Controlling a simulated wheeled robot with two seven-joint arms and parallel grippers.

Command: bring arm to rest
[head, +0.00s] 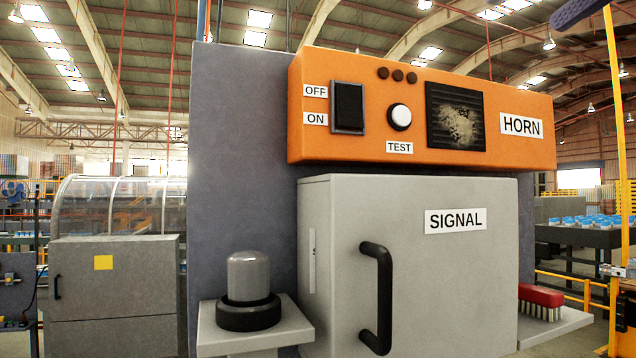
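Neither of my grippers shows in the head view, so I cannot see whether they are open or shut. An orange horn panel (335,140) is fixed high on a grey upright board (235,150). It carries a black OFF/ON rocker switch (348,107), a white round TEST button (400,117) and a dark grille (456,117). Below it is a grey box marked SIGNAL (455,290) with a black bar handle (383,298). Its door looks shut.
A grey domed lamp with a black collar (248,290) stands on a small ledge (210,335) at left. A red-backed brush (540,300) lies on a right ledge (560,325). A dark blue rounded part (588,10) enters at top right. A yellow post (614,150) stands at right.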

